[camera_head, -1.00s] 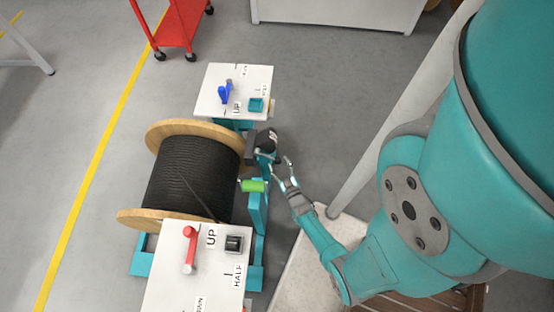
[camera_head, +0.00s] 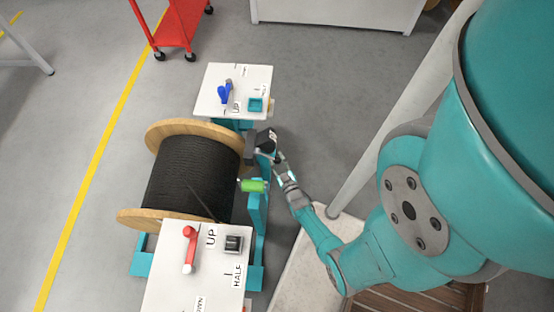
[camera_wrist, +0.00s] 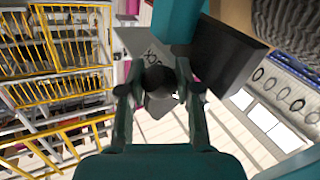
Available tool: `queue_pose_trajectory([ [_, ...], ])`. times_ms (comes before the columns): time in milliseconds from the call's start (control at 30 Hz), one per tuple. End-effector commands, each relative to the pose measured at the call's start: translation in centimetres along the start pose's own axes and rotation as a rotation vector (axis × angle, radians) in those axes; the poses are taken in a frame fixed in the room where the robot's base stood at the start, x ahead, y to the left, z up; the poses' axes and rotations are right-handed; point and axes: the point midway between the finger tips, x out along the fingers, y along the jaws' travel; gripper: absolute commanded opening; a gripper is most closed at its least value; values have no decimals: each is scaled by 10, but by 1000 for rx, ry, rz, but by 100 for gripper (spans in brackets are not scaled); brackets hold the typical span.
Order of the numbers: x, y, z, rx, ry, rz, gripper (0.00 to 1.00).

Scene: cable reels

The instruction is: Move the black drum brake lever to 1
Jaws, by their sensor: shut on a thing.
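The drum wound with black cable (camera_head: 192,175) sits between wooden flanges on a teal stand. Its brake is at the drum's right side, with a dark block (camera_head: 250,148) that also shows in the wrist view (camera_wrist: 232,58). My gripper (camera_head: 279,161) is at the brake's right. In the wrist view my gripper (camera_wrist: 160,88) is shut on a dark round knob, the end of the brake lever (camera_wrist: 160,78). A pale plate with dark marks (camera_wrist: 140,42) lies behind the knob. The fingers hide part of the lever, and I cannot read which mark it points to.
A green handle (camera_head: 252,185) is just below the brake. A white panel with a red lever (camera_head: 170,275) stands in front, and one with a blue lever (camera_head: 210,98) behind. A red cart (camera_head: 180,25) is at the back. Open floor lies right of the stand.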

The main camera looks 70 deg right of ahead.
Motion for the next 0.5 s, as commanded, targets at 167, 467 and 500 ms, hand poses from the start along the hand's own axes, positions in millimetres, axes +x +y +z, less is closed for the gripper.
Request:
queue_pose_trajectory([
  [167, -1, 2, -2, -18, -8, -1, 0],
  [467, -5, 12, -15, -153, -77, -16, 0],
  [500, -6, 14, -17, -180, -91, -19, 0],
])
